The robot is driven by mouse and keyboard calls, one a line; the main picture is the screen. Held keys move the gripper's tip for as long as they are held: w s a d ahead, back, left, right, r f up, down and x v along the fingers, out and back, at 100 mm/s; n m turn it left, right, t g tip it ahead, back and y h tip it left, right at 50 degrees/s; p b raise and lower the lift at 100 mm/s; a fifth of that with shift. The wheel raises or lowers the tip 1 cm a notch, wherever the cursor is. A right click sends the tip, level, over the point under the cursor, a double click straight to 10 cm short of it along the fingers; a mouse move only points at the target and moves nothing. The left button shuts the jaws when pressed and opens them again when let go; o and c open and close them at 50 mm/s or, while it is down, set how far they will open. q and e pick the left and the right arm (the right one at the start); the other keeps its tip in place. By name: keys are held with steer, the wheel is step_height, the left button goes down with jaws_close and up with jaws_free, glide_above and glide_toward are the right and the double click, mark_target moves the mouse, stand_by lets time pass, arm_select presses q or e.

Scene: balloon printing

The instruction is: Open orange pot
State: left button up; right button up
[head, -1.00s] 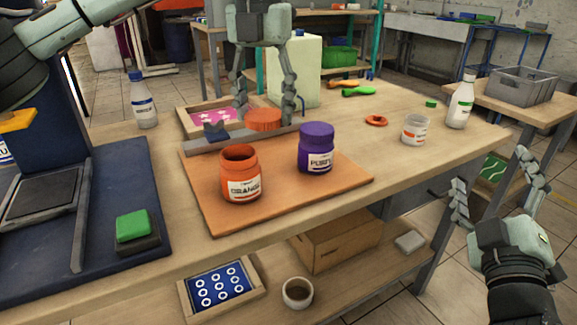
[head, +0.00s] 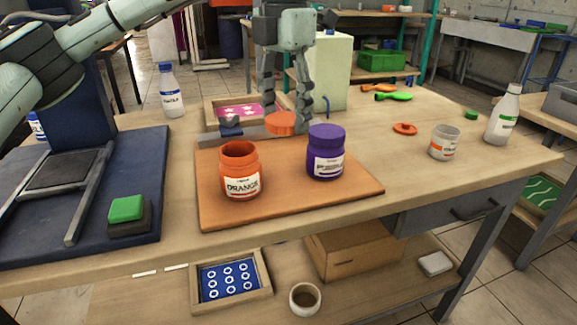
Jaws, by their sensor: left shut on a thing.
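The orange pot (head: 240,174) stands upright on an orange-brown board, its mouth uncovered and its label facing me. Its orange lid (head: 281,124) is apart from the pot, behind it near the board's back edge. My left gripper (head: 287,117) points down and is shut on this lid. I cannot tell whether the lid touches the surface below. The purple pot (head: 325,152) stands capped to the right of the orange pot. My right gripper is out of view.
The board (head: 285,205) has free room in front. A grey bar (head: 222,140) and a framed pink screen (head: 237,110) lie behind. A glass jar (head: 445,143), an orange ring (head: 405,128) and a white bottle (head: 502,117) stand or lie right. A blue press (head: 150,190) fills the left.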

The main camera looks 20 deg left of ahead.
mark_target(285, 176)
arm_select(q)
step_height(285, 176, down, 10)
steer(key=shift+r, duration=0.1)
stand_by(0.4)
steer(key=o, duration=1.3)
